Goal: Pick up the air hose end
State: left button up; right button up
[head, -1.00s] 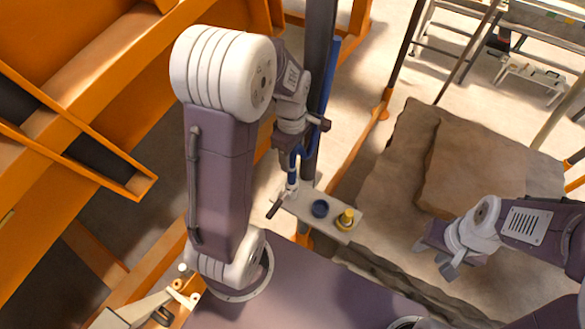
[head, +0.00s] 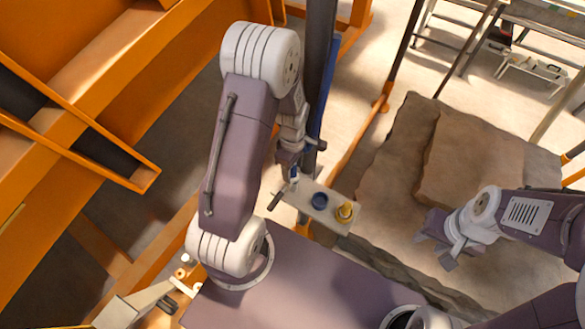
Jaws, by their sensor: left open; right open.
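The air hose end (head: 293,173) is a small blue piece with a pale lower part, upright at the left end of a small grey shelf (head: 317,220) by the dark post. A dark, rod-like piece sticks out beside its foot. My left gripper (head: 297,154) is open just above the hose end, pointing down. Its fingers and my wrist partly hide the hose end's top, so I cannot tell whether they touch it.
A blue round item (head: 319,201) and a yellow-topped fitting (head: 345,211) sit on the shelf. The dark post (head: 319,60) rises behind my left wrist. Large brown slabs (head: 470,165) lie at the right. Orange framework (head: 120,90) fills the left.

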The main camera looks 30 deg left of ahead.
pick_arm(q)
grip_shut()
